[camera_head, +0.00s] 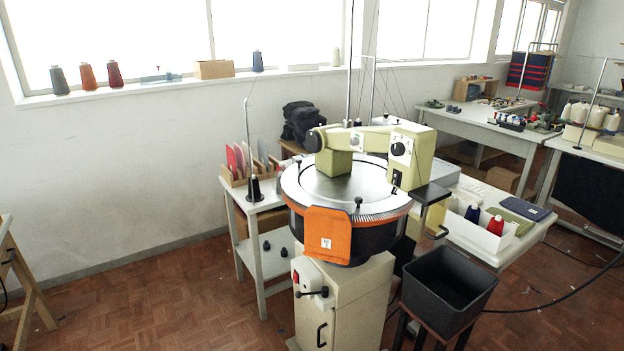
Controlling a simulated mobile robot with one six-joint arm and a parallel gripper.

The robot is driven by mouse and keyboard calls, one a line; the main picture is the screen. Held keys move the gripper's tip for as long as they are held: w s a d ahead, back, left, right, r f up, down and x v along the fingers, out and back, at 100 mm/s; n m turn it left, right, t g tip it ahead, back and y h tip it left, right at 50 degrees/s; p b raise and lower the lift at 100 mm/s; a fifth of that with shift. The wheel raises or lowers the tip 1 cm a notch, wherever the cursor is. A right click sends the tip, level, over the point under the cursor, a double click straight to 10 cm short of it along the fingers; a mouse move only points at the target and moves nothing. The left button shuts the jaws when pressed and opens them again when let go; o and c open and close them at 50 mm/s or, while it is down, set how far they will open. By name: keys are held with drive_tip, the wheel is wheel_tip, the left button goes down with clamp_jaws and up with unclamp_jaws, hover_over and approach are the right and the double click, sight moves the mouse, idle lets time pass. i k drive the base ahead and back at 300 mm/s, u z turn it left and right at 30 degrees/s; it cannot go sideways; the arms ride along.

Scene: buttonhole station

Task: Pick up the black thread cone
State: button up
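A black thread cone (254,189) stands upright at the front of the small white side table (235,215), left of the round machine. A thin upright metal rod rises right beside it. A dark grey cone (59,80) stands on the windowsill at the far left. My gripper is not in view.
The round machine (290,187) with an orange cloth (326,236) stands right of the cone. A wooden rack (232,178) of coloured pieces is behind it. A black bin (448,284) stands front right. Open parquet floor (150,300) lies front left.

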sight(256, 188)
drive_tip(key=u, duration=0.35)
drive_tip(key=k, duration=0.15)
drive_tip(key=z, duration=1.9)
drive_tip(key=k, duration=0.6)
drive_tip(key=u, duration=0.5)
drive_tip(key=k, duration=0.75)
drive_tip(key=u, duration=1.05)
drive_tip(key=i, duration=1.45)
drive_tip(key=u, duration=0.05)
